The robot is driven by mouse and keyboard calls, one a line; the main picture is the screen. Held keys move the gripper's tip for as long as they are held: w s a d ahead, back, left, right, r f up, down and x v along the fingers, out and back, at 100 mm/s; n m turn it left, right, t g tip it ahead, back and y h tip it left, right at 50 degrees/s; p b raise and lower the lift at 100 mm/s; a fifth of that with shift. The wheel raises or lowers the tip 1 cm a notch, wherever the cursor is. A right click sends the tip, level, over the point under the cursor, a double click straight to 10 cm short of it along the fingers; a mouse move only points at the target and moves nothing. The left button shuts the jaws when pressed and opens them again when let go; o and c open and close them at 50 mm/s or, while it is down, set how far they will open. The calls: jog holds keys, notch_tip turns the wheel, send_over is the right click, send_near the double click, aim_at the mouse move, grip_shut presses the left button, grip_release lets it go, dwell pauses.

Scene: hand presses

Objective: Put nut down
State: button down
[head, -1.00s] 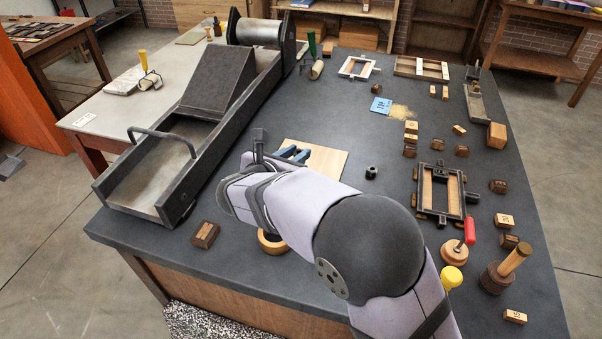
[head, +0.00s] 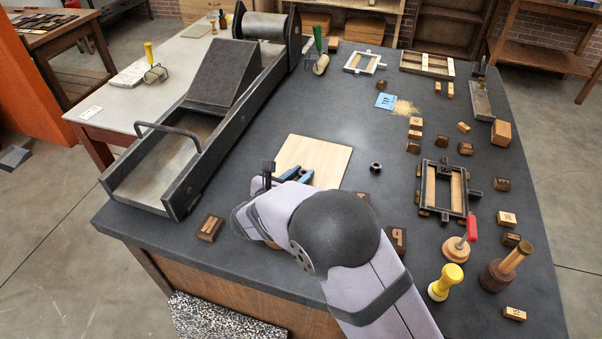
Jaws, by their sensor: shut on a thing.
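My gripper (head: 295,174) shows blue fingers low over the near edge of a pale wooden board (head: 325,153). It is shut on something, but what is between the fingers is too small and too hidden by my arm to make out. A small dark nut-like piece (head: 376,167) with a hole in its top stands on the dark table, to the right of the board and apart from my gripper. I cannot tell if a second nut is in the fingers.
A long press bed (head: 180,205) stands on the left. A dark frame (head: 424,185), several type blocks (head: 502,184), a red-handled tool (head: 472,226) and a yellow-knobbed tool (head: 451,275) stand on the right. The table (head: 330,98) is clear behind the board.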

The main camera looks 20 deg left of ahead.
jog(key=shift+f, duration=0.2)
jog(key=c, duration=1.6)
grip_release()
jog(key=shift+o, duration=0.2)
jog(key=shift+r, duration=0.1)
jog(key=shift+r, duration=0.15)
jog(key=b+v, duration=0.2)
jog(key=v, duration=1)
